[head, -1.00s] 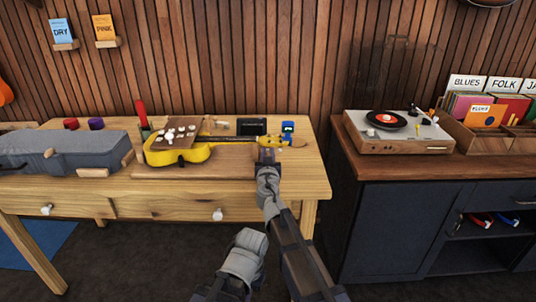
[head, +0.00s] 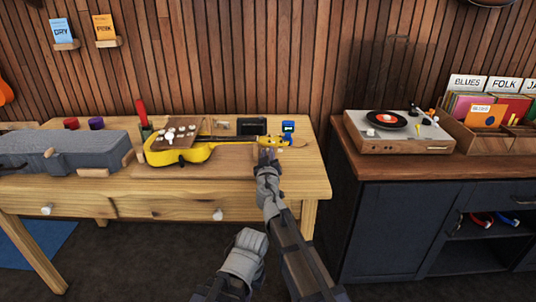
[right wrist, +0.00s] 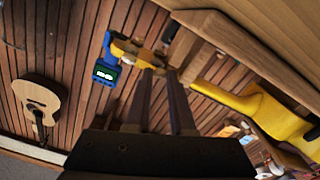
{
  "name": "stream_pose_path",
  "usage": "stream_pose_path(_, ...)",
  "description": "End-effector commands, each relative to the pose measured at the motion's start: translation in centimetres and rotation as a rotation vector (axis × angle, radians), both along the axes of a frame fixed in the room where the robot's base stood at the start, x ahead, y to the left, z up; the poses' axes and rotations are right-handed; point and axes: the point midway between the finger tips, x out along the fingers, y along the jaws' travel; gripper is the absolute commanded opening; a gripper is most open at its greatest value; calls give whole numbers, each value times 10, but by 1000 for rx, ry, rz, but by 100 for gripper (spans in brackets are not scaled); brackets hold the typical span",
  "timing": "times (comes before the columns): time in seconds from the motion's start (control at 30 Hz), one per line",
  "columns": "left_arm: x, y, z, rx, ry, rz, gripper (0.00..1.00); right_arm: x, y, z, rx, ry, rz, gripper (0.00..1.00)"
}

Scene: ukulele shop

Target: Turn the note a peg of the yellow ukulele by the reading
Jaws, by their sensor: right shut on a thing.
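The yellow ukulele (head: 192,154) lies on its back on the wooden workbench, its neck pointing right. Its yellow headstock (head: 272,143) also shows in the right wrist view (right wrist: 132,52), with small pale pegs along its edge. A blue tuner (head: 288,127) is at the headstock; its lit screen shows green in the right wrist view (right wrist: 106,72), but the reading is too small to make out. My right gripper (head: 267,152) is at the headstock's near edge, its fingers (right wrist: 161,72) shut on a peg, which they mostly hide. My left gripper is out of view.
A grey case (head: 65,152) fills the bench's left side. A turntable (head: 395,132) and record bins stand on the dark cabinet at right.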

Motion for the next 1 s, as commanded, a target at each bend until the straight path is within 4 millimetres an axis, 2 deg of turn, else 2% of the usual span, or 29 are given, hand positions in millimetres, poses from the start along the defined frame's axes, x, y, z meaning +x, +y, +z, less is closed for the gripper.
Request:
stream_pose_path(0.6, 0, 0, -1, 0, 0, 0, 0, 0, 2, -1, -559, 0, 0, 0)
stream_pose_path(1.0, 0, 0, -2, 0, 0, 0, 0, 0, 2, -2, -779, 0, 0, 0)
